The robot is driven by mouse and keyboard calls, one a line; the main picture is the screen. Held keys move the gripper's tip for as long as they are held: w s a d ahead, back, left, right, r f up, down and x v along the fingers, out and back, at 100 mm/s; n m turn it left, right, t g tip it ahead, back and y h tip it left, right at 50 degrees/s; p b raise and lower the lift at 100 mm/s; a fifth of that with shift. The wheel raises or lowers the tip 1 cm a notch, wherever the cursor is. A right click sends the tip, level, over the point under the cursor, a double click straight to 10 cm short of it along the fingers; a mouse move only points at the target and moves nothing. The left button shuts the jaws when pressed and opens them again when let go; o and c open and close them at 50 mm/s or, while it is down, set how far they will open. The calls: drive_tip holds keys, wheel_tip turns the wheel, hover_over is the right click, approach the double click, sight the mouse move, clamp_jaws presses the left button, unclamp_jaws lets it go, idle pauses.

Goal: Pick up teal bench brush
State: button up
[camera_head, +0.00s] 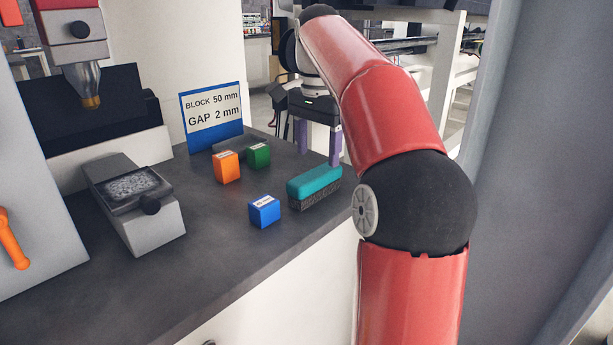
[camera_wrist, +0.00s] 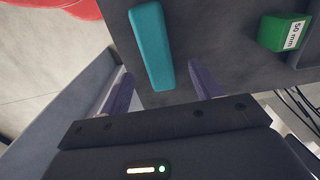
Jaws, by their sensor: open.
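The teal bench brush (camera_head: 314,183) lies on the dark bench top near its right edge, teal back up and dark bristles down. In the wrist view the brush (camera_wrist: 151,48) shows from above as a long teal bar, its near end between my fingers in the picture. My gripper (camera_head: 319,149) is open, with two purple fingers pointing down behind the brush in the head view. In the wrist view my gripper (camera_wrist: 160,85) has its fingers spread on either side of the brush's line. Nothing is between them that I can see being touched.
A blue block (camera_head: 264,211), an orange block (camera_head: 226,167) and a green block (camera_head: 258,155) stand left of the brush. A sign (camera_head: 212,117) stands behind them. A grey fixture (camera_head: 144,218) is at the left. The bench edge (camera_head: 290,255) runs close to the brush.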

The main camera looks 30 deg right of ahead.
sight(315, 173)
drive_tip(key=f, duration=0.2)
drive_tip(key=f+b, duration=0.1)
drive_tip(key=f, duration=0.4)
drive_tip(key=shift+s+a+f+b, duration=0.15)
drive_tip(key=shift+s+a+b, duration=0.15)
drive_tip(key=shift+a+b, duration=0.1)
drive_tip(key=c, duration=1.2)
wheel_tip(315, 173, up, 8)
drive_tip(key=shift+w+r+p, duration=0.1)
drive_tip(key=shift+r+p, duration=0.05)
drive_tip(key=shift+p, duration=1)
drive_tip(key=shift+r, duration=0.9)
